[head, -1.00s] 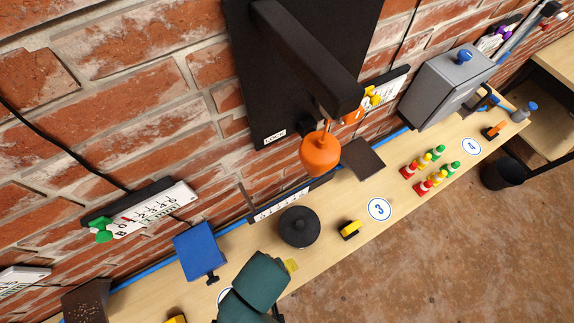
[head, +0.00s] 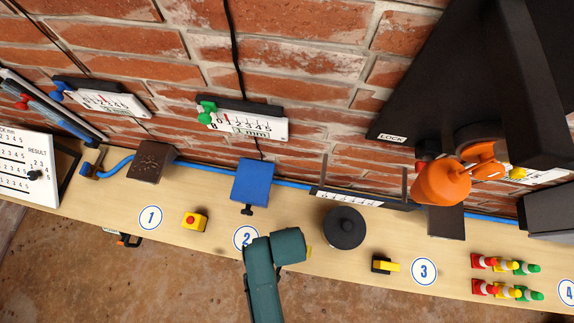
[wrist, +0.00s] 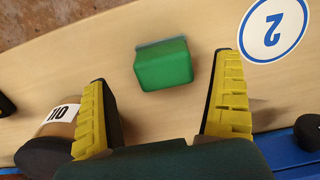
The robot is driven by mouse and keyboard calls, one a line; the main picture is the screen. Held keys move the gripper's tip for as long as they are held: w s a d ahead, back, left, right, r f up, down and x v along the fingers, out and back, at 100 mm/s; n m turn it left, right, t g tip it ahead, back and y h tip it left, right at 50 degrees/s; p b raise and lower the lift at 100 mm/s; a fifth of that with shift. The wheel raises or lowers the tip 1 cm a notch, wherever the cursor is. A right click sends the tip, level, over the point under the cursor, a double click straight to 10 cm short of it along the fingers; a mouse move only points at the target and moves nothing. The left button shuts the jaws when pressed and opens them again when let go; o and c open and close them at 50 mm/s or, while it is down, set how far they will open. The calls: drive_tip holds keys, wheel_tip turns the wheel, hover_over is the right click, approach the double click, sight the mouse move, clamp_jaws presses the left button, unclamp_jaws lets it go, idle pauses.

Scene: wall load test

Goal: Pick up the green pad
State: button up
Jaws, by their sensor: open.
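The green pad (wrist: 163,66) is a small block with a blue-grey edge on the wooden bench, close to the round "2" label (wrist: 272,28) in the wrist view. My gripper (wrist: 161,76) is open, its two yellow-padded fingers spread on either side of the pad in the picture. I see no contact; the height gap cannot be judged. In the head view my gripper (head: 308,252) is over the bench between the "2" label and a black round weight, and the pad does not show there, apparently hidden by my arm.
In the wrist view, a dark cylinder with a number tag (wrist: 62,128) lies near the left finger. The head view shows a blue box (head: 252,182), a black round weight (head: 344,229), a yellow-black switch (head: 384,265) and a yellow box with a red button (head: 194,222).

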drive_tip(key=f, duration=0.4)
drive_tip(key=shift+a, duration=0.25)
drive_tip(key=c, duration=1.4)
wheel_tip(320, 180, up, 10)
drive_tip(key=shift+r+p, duration=0.1)
drive_tip(key=shift+p, duration=0.4)
drive_tip(key=o, duration=0.6)
drive_tip(key=c, duration=0.4)
